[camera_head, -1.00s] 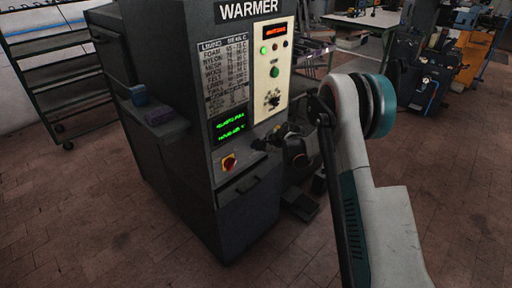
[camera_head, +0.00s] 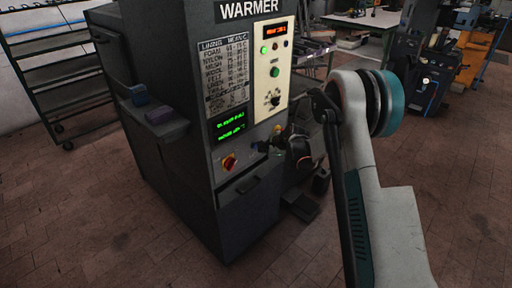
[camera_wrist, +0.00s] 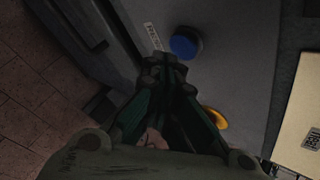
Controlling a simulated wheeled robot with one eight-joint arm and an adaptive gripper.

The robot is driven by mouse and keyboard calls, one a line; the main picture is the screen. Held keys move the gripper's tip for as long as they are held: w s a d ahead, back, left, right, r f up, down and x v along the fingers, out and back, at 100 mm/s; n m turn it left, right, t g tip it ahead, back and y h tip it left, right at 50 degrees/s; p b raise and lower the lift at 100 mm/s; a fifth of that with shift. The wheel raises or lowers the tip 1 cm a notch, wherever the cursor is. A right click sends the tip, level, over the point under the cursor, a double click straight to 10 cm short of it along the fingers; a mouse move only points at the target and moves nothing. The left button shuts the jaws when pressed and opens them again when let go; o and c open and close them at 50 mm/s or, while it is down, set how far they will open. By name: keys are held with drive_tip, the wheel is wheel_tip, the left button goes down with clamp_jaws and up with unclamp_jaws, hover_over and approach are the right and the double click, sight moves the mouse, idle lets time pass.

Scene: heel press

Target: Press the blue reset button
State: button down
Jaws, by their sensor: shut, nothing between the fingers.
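The blue button (camera_wrist: 185,43) is a round cap on the grey machine panel, beside a small white label (camera_wrist: 153,36) in the wrist view. My gripper (camera_wrist: 166,68) is shut and empty, its dark fingertips just below and left of the blue cap. I cannot tell whether they touch it; the cap looks uncovered. In the head view my gripper (camera_head: 277,141) is small and dark, at the right of the machine's lower panel. The button is too small there to make out clearly.
A handle (camera_wrist: 75,25) sticks out at upper left there.

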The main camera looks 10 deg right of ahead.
drive_tip(key=s+d, duration=0.1)
drive_tip(key=s, duration=0.1)
drive_tip(key=s+d, duration=0.2)
drive_tip(key=shift+b, duration=0.4)
idle(0.5)
drive_tip(key=s+a+r+n+h, duration=0.1)
drive_tip(key=s+a+r+n, duration=0.2)
drive_tip(key=s+r+n, duration=1.1)
drive_tip(key=s+r+n+h, duration=0.1)
drive_tip(key=s+r, duration=0.3)
drive_tip(key=s, duration=1.2)
drive_tip(key=s+d+r+n+g+h, duration=0.1)
drive_tip(key=s+r+n, duration=0.2)
drive_tip(key=s, duration=1.3)
wheel_tip(320, 180, up, 2)
drive_tip(key=shift+r+n+h, duration=0.15)
drive_tip(key=shift+n+h, duration=0.15)
drive_tip(key=shift+n, duration=0.1)
